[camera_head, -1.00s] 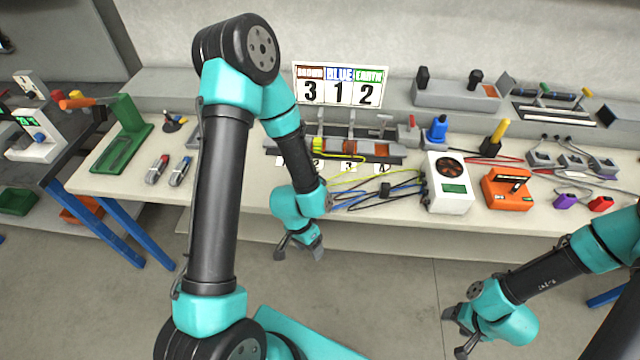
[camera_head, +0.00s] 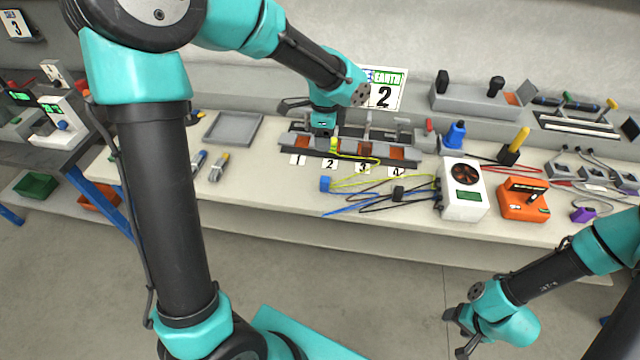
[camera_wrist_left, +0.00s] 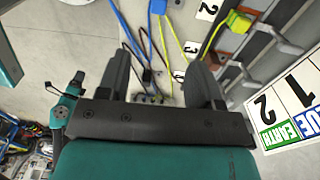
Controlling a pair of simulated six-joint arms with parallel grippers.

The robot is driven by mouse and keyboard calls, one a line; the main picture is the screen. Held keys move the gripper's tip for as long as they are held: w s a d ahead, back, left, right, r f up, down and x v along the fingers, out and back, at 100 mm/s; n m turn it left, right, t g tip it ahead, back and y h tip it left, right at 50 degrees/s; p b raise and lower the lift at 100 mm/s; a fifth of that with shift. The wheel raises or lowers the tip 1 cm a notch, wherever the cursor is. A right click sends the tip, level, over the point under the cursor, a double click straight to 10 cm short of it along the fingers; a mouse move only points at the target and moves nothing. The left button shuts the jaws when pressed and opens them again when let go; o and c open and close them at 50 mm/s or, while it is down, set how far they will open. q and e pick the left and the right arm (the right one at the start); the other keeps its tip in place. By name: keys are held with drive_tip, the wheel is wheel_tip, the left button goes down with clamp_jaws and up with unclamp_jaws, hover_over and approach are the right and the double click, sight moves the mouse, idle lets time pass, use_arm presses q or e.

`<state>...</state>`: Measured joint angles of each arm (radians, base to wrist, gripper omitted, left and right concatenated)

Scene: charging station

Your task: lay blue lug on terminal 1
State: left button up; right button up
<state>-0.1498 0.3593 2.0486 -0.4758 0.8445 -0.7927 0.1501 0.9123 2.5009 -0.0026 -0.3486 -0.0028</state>
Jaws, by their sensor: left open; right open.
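The blue lug (camera_head: 325,184) lies on the bench in front of the terminal block, at the end of a blue wire; it also shows at the top of the left wrist view (camera_wrist_left: 158,6). The terminal block (camera_head: 285,138) has label 1 (camera_head: 298,160) at its left end. A yellow-green lug (camera_head: 334,145) sits at terminal 2. My left gripper (camera_head: 312,118) is open over the left part of the block, behind the blue lug and apart from it. In the left wrist view nothing is between its fingers (camera_wrist_left: 160,82). My right gripper (camera_head: 460,332) is open, low in front of the bench.
The number card (camera_head: 385,90) stands behind the block, partly hidden by my left arm. Black, blue and yellow-green wires run to a white box with a fan (camera_head: 462,190). An orange device (camera_head: 523,200) stands right of it. A grey tray (camera_head: 233,130) lies at left.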

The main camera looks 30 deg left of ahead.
use_arm(q)
drive_tip(key=shift+f, duration=0.2)
approach(325, 179)
wheel_tip(325, 179, down, 6)
drive_tip(key=shift+r, duration=0.25)
drive_tip(key=shift+f, duration=0.1)
idle(0.3)
drive_tip(key=shift+f, duration=2.5)
drive_tip(key=shift+c, duration=0.4)
drive_tip(key=c, duration=0.9)
